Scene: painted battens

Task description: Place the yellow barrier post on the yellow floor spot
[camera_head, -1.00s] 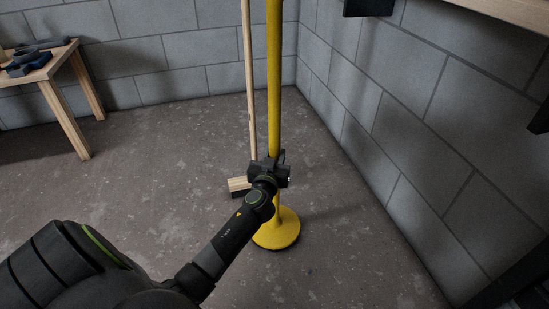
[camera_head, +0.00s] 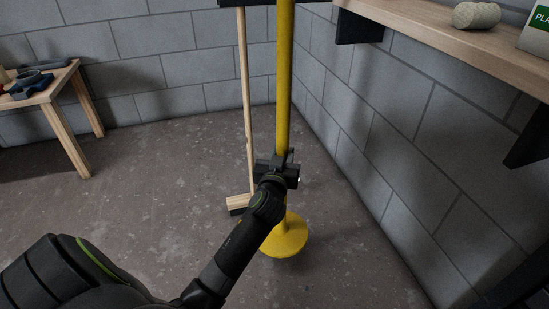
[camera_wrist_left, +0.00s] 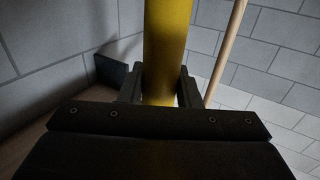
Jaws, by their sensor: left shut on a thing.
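The yellow barrier post (camera_head: 284,85) stands near upright, with a round yellow base (camera_head: 284,240) low over the floor. A dark shadow lies under the base; I cannot tell whether it touches the floor. My left gripper (camera_head: 285,166) is shut on the pole, above the base. In the left wrist view the pole (camera_wrist_left: 166,50) runs between the two fingers (camera_wrist_left: 160,88). I cannot make out the yellow floor spot clearly; the base and my arm cover part of the floor. My right gripper is not in view.
A broom (camera_head: 246,110) leans behind the post, its head (camera_head: 240,204) on the floor. A wooden table (camera_head: 66,95) with tools stands at left. A shelf (camera_head: 470,45) with black brackets juts from the right block wall (camera_head: 400,140). The floor (camera_head: 150,190) at left is clear.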

